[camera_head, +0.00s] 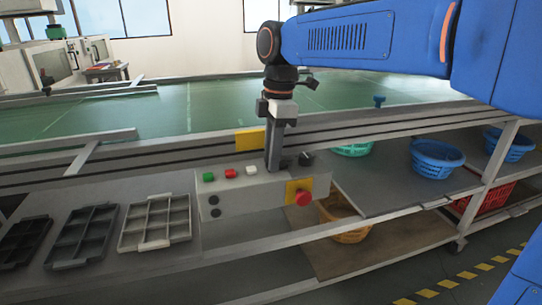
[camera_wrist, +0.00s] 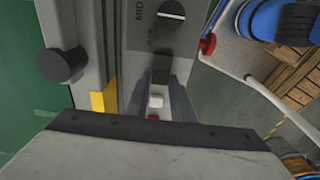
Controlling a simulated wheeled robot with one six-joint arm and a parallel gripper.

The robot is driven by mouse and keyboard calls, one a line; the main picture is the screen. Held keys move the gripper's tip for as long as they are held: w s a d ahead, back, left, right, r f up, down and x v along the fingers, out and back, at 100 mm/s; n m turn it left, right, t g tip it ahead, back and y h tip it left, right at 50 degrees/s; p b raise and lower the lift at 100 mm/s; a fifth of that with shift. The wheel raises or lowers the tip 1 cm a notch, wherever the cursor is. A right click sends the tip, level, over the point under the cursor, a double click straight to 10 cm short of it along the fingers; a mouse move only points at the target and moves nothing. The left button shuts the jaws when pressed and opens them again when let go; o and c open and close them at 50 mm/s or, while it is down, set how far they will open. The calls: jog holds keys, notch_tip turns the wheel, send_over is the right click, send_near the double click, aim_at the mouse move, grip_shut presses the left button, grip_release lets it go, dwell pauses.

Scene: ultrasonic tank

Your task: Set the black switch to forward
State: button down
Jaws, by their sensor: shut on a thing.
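A grey control box (camera_head: 250,192) is fixed to the front of the conveyor bench. My gripper (camera_head: 273,168) points straight down at its top face, right of the white button. In the wrist view, my gripper (camera_wrist: 161,82) has its two fingers on either side of a small black switch (camera_wrist: 160,67) and is shut on it. The fingers hide part of the switch, so its setting cannot be read. Beyond it is a round black knob (camera_wrist: 171,11) with a white pointer line and a "MID" label beside it. The knob also shows in the head view (camera_head: 306,158).
Green (camera_head: 208,177), red (camera_head: 230,173) and white (camera_head: 251,170) buttons sit left of my gripper. A red emergency stop (camera_head: 302,198) sits on a yellow plate at the box's right end. A grey tray (camera_head: 156,222) lies to the left. Baskets (camera_head: 436,160) stand on shelves at the right.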

jog(key=shift+w+d+r+g+y, duration=0.1)
jog(key=shift+d+g+y, duration=0.25)
jog(key=shift+y, duration=0.65)
jog(key=c, duration=1.5)
grip_release()
jog(key=shift+r, duration=0.1)
jog(key=v, duration=1.7)
jog(key=shift+d, duration=0.25)
